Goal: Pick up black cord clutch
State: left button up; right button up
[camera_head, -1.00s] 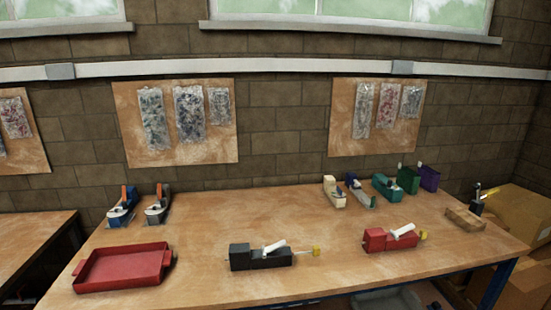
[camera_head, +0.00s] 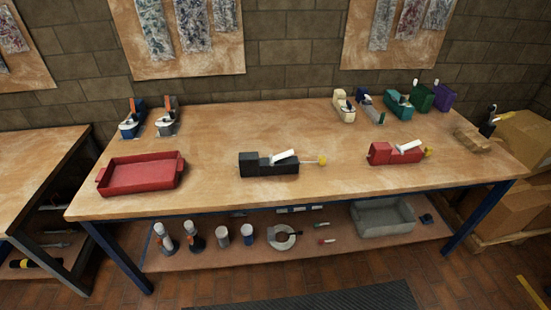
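A black cord clutch (camera_head: 262,166) lies near the front middle of the wooden workbench. It is a blocky black body with a white lever tilted on top and a thin rod with a yellow end sticking out to the right. A red clutch of similar shape (camera_head: 394,154) lies to its right, also with a white lever and a yellow end. Neither of my grippers shows in the head view, and nothing touches the black clutch.
The workbench (camera_head: 215,200) also holds a red tray (camera_head: 142,176) at left, blue and grey devices behind it, and several coloured clutches at back right. A lower shelf (camera_head: 345,243) holds canisters, a ring and a grey bin (camera_head: 383,219). Cardboard boxes (camera_head: 507,190) stand at right.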

aim_at(250, 164)
jog(key=z, duration=3.6)
jog(key=k, duration=1.25)
jog(key=u, duration=2.05)
